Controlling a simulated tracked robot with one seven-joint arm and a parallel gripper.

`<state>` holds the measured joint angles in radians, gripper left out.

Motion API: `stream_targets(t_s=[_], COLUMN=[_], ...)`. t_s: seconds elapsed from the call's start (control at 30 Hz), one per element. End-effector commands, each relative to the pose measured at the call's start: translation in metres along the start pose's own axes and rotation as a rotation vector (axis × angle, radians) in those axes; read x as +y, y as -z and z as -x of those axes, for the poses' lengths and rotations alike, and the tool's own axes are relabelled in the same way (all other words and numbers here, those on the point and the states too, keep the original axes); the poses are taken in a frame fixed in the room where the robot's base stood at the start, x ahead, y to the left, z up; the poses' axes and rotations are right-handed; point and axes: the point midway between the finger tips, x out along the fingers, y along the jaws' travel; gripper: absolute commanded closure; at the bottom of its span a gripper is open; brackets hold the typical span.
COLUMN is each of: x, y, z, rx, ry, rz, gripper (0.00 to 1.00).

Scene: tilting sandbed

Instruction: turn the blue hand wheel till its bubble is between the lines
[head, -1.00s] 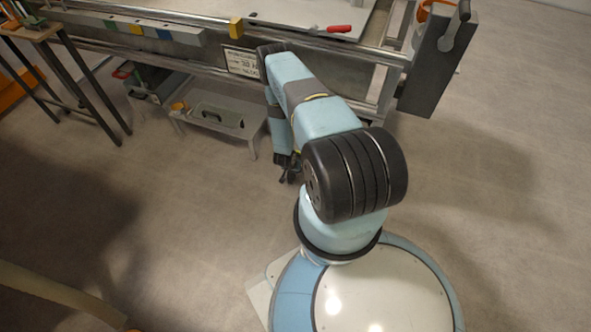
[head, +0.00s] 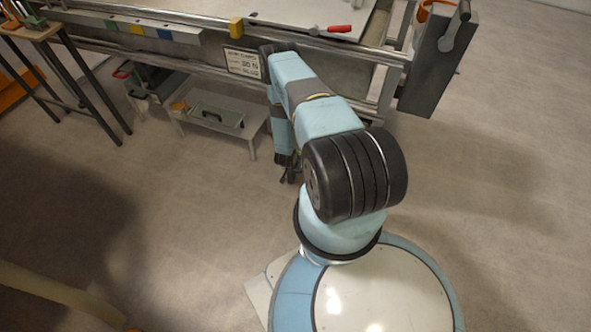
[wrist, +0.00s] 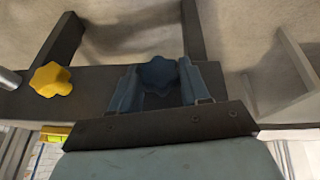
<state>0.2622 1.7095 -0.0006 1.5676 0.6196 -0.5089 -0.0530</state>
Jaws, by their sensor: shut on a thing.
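The blue hand wheel (wrist: 158,72) is a dark blue lobed knob in the wrist view, at the upper middle against a dark bar. My gripper (wrist: 157,84) has one finger on each side of the wheel and is shut on it. A yellow-green level vial (wrist: 55,130) shows at the lower left of the wrist view, partly cut off by my gripper's body. I cannot make out a bubble or lines there.
A yellow lobed hand wheel (wrist: 52,80) sits on the same bar, left of the blue one. In the head view, a low grey table (head: 240,148) with a tray stands left of my arm. A grey box (head: 438,65) is at the sandbed's right end. Open floor lies right.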

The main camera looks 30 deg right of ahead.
Motion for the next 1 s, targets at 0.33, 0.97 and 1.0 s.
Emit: stream_targets(t_s=[0.33,0.97,1.0], x=[0.0000,0.0038,0.0040], y=[0.0010,-0.0003,-0.0006], z=[0.0006,-0.0007,-0.0009], rx=[0.010,0.041,0.043], ry=[0.115,0.455,0.474], rz=[-0.050,-0.197,-0.205], gripper=[0.84,0.84,0.84])
